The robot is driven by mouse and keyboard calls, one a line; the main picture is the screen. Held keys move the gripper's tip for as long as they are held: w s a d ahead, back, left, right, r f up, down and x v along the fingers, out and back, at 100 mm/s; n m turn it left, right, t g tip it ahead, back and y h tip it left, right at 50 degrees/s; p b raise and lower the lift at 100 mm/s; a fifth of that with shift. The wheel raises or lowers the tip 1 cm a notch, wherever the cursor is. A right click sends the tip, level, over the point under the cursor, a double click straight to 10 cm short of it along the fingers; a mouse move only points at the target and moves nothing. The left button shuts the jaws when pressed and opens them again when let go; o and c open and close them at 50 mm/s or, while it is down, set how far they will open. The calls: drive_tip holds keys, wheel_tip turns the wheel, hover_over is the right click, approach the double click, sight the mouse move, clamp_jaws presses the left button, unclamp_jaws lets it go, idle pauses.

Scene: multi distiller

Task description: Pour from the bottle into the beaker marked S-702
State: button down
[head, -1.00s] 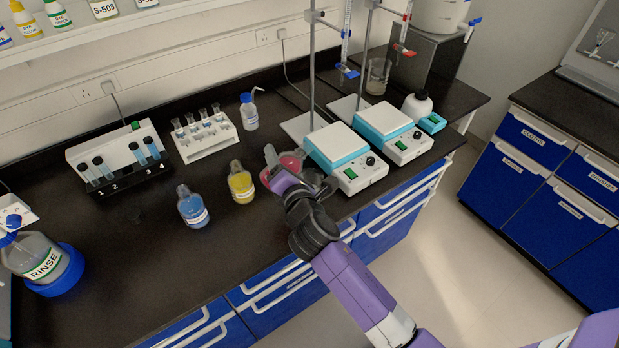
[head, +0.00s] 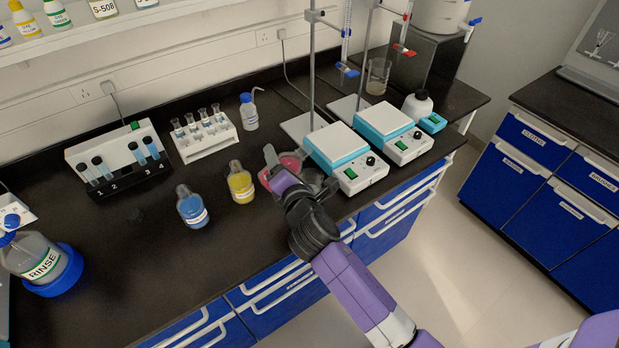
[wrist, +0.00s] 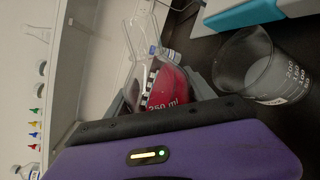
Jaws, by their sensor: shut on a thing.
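My gripper (wrist: 168,92) is shut on a clear bottle of red liquid (wrist: 172,84) with a "250 ml" mark. Its clear neck points away from my gripper in the wrist view. The bottle also shows in the head view (head: 284,166), partly hidden by my gripper (head: 292,172). It looks tilted, but I cannot tell how far. A clear graduated beaker (wrist: 262,66) stands apart, to the right of the bottle in the wrist view. No S-702 mark is legible on it. I see no liquid stream between them.
Blue (head: 193,207) and yellow (head: 240,184) bottles stand left of my gripper. Two hotplates (head: 345,160) (head: 395,132) with stands are to the right. A tube rack (head: 205,137) and a wash bottle (head: 249,112) are behind.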

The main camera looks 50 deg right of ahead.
drive_tip(key=shift+w+a+f+m+y+b, duration=0.1)
drive_tip(key=shift+a+f+m+y+b, duration=0.15)
drive_tip(key=shift+m+b, duration=0.4)
drive_tip(key=shift+w+a+f+m+y+b, duration=0.2)
drive_tip(key=shift+m+b, duration=0.25)
drive_tip(key=shift+m, duration=0.3)
idle(3.2)
drive_tip(key=shift+a+f+m+b, duration=0.2)
drive_tip(key=shift+f+m+b, duration=0.35)
drive_tip(key=shift+f+m, duration=0.2)
idle(1.7)
drive_tip(key=shift+f+y, duration=0.1)
drive_tip(key=shift+y, duration=0.15)
idle(0.7)
